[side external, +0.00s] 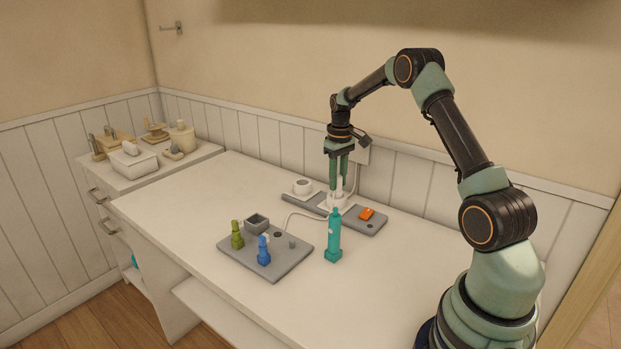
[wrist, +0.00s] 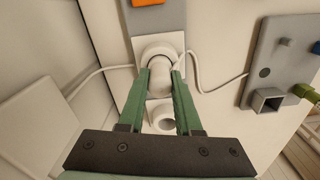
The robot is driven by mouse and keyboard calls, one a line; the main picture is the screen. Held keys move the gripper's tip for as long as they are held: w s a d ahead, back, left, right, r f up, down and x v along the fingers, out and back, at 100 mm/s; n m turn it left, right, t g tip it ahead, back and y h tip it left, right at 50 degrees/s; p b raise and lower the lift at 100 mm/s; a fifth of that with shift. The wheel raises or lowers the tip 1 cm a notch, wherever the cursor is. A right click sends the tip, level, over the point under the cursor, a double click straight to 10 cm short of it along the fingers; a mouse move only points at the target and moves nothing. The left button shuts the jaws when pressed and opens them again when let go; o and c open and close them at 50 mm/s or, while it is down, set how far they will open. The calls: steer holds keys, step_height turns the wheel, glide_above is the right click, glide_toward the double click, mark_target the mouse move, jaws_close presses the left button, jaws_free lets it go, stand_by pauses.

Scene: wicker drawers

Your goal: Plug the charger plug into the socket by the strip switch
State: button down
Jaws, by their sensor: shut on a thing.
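My gripper (side external: 341,188) points down over the grey power strip (side external: 377,226), its green fingers shut on the white charger plug (wrist: 160,77). The plug is upright over the white square socket (wrist: 176,44) by the orange strip switch (side external: 367,214). The switch also shows at the top edge of the wrist view (wrist: 147,2). I cannot tell whether the plug is seated in the socket or just above it, as the fingers and plug hide the contact. A white round piece (side external: 302,186) sits at the strip's other end.
A teal upright handle (side external: 333,240) stands close in front of the strip. A grey holder (side external: 285,262) bears a green piece (side external: 237,236), a blue piece (side external: 263,250) and a square cup (side external: 256,222). A white cord (side external: 297,214) runs to the socket area. The left tabletop is clear.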

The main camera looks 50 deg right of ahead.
steer(key=shift+f, duration=0.3)
steer(key=c, duration=0.5)
jaws_free()
step_height(320, 180, up, 12)
steer(key=shift+r, duration=0.1)
